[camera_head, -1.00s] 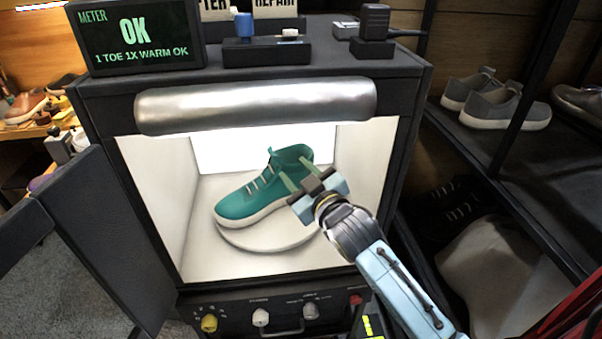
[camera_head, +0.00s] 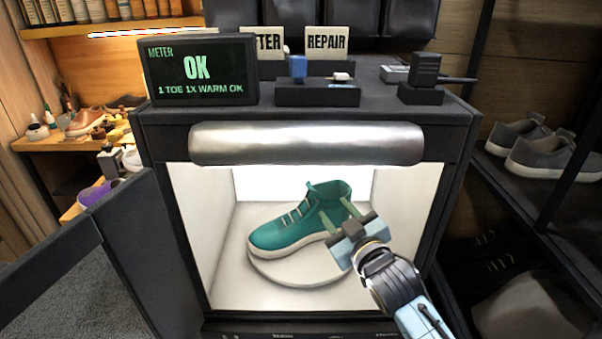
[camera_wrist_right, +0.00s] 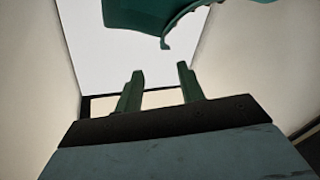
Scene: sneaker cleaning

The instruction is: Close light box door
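The light box (camera_head: 305,121) stands ahead with its lit white inside showing. Its dark door (camera_head: 128,250) is swung open to the left in the head view. A teal sneaker (camera_head: 290,228) with a white sole sits on a round white turntable (camera_head: 290,268) inside. My right gripper (camera_head: 337,219) is at the box opening, close to the heel end of the sneaker. In the right wrist view its two green fingers (camera_wrist_right: 158,88) stand apart with nothing between them, below part of the sneaker (camera_wrist_right: 150,15). I cannot tell whether they touch the shoe. My left gripper is not in view.
A meter screen (camera_head: 198,70) reading "OK, 1 TOE 1X WARM OK" and small tools stand on the box top. A shelf with grey sneakers (camera_head: 545,150) is close on the right. A wooden bench (camera_head: 65,140) with shoes is at the back left.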

